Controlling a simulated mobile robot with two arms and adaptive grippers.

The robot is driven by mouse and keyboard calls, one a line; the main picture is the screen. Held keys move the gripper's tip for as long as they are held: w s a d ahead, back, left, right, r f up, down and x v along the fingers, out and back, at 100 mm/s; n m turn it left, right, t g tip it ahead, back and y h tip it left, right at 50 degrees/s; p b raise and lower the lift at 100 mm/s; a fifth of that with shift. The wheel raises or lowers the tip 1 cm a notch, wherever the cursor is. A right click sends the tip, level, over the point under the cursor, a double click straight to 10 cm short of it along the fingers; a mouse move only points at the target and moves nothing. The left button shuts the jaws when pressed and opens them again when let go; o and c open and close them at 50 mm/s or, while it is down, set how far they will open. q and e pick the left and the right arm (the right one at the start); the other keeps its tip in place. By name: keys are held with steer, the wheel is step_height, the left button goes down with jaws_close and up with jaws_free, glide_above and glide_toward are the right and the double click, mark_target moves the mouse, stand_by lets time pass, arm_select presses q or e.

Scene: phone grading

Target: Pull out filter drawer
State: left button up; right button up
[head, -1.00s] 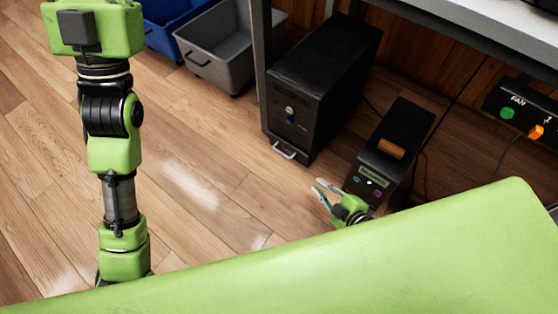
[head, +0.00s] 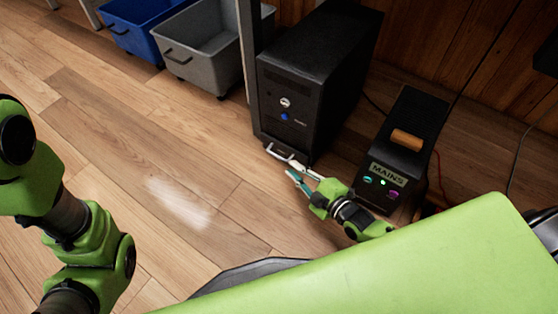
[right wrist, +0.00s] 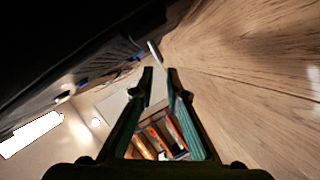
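A black tower unit (head: 310,85) stands on the wooden floor, with a pale bar handle (head: 279,152) low on its front. The handle belongs to the filter drawer, whose front looks flush with the tower. In the right wrist view the handle (right wrist: 154,52) is a thin pale bar just beyond my fingertips. My right gripper (head: 291,169) is close in front of the handle. In the wrist view its two fingers (right wrist: 160,76) stand apart with nothing held between them. My left arm shows at the left of the head view, but its gripper is out of frame.
A black MAINS box (head: 405,140) with an orange switch and lit buttons stands right of the tower. A grey bin (head: 205,55) and a blue bin (head: 135,25) stand at the back left. A table leg (head: 248,50) is beside the tower. The floor in front is clear.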

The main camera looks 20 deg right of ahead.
mark_target(279, 157)
steer(key=b+x, duration=0.4)
steer(key=x, duration=0.3)
steer(key=shift+w+a+f, duration=0.1)
steer(key=shift+w+f, duration=0.05)
steer(key=shift+f, duration=0.05)
steer(key=shift+w+a, duration=0.15)
steer(key=shift+w, duration=0.3)
jaws_close()
